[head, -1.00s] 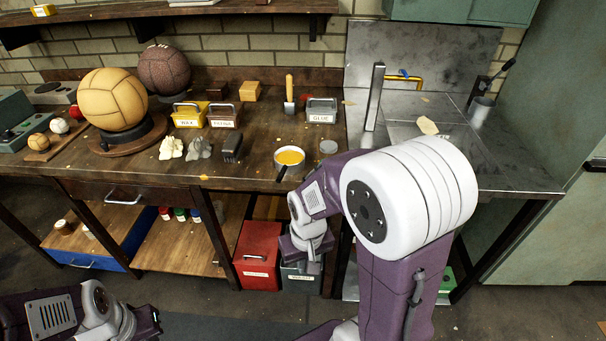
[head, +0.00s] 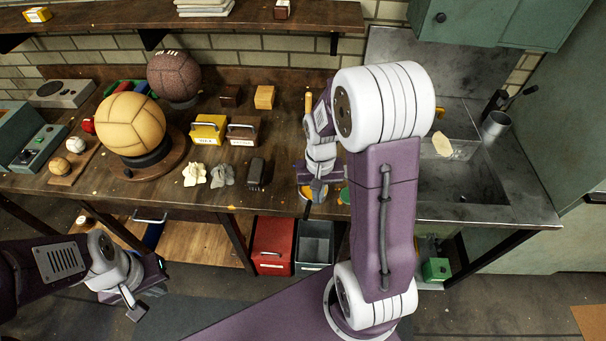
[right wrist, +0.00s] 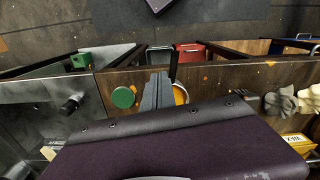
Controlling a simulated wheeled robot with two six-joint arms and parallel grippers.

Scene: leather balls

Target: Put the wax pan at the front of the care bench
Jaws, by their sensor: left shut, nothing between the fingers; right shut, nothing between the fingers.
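The wax pan (head: 304,191) sits on the wooden care bench (head: 283,145) near its front edge, its dark handle pointing toward that edge. My right gripper (head: 317,192) is shut and empty, low over the pan and hiding part of it in the head view. In the right wrist view the shut fingers (right wrist: 157,92) cover one side of the pan (right wrist: 181,94), whose yellow wax shows beside them. I cannot tell whether they touch it. My left gripper (head: 137,310) is shut and empty, low in front of the bench.
A green-topped tin (right wrist: 123,97) stands close beside the pan. A dark brush (head: 256,172) and pale cloths (head: 195,174) lie to the left. The yellow wax caddy (head: 208,130) and a ball on a stand (head: 131,124) are further back. A metal sink (head: 455,182) is right.

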